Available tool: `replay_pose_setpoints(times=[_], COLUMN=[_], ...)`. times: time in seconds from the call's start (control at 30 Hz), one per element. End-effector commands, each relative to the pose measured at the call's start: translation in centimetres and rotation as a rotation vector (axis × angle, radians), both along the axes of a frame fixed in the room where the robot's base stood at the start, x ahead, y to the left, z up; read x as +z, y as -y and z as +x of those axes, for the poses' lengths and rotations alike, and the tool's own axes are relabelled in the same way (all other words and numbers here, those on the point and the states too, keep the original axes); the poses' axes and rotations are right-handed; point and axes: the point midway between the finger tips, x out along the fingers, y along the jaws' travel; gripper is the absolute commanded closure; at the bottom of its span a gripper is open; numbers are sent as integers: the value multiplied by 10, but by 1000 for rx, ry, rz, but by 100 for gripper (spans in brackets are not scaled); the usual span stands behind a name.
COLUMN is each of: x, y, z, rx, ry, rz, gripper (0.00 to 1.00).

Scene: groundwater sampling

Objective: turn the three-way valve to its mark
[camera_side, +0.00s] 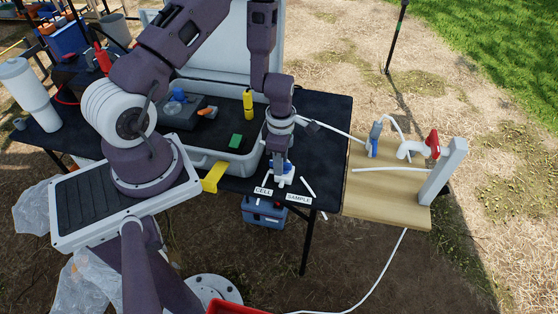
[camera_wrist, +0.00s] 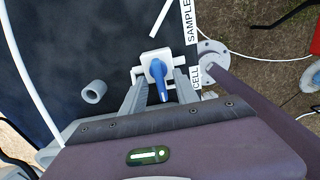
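The three-way valve is a white body (camera_wrist: 152,57) with a blue lever (camera_wrist: 159,80), standing on the dark table top. In the wrist view the lever points down the picture, toward my palm. My gripper (camera_wrist: 160,73) is open, with one finger on each side of the lever and gaps visible. It also shows in the side view (camera_side: 281,168), pointing down over the valve. The CELL label (camera_wrist: 196,76) lies right of the valve; the SAMPLE label (camera_wrist: 188,22) lies farther up. Whether the fingers touch the valve is unclear.
White tubing pieces (camera_side: 307,186) lie beside the valve, and a short tube end (camera_wrist: 94,92) stands left of my fingers. An open grey case (camera_side: 225,158) with a yellow bottle (camera_side: 248,103) is behind. A wooden board (camera_side: 365,190) with a red-handled tap (camera_side: 433,143) is at right.

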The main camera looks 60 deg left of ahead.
Motion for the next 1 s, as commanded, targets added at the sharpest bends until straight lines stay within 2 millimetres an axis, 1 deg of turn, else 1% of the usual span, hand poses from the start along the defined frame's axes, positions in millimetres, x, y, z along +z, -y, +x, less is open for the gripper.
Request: replay_pose_setpoints(times=[0.13,0.17,0.2,0.33,0.47,0.53,0.57,0.67,0.7,0.77,0.8,0.83,0.9,1.0], x=[0,0,0,0,0,0,0,1,1,1,1,1,1,1], y=[0,0,0,0,0,0,-1,0,0,0,0,0,1,1], z=[0,0,0,0,0,1,2,7,9,12,13,15,17,17], rx=[0,0,0,0,-1,-69,-144,-537,-703,-957,-1120,-1231,-1437,-1572], ry=[0,0,0,0,0,0,0,1,1,1,1,1,1,1], rz=[0,0,0,0,0,0,1,3,2,2,1,2,1,0], gripper=[64,66,73,99,100,100,100,100,100,100,100,100,100,100])
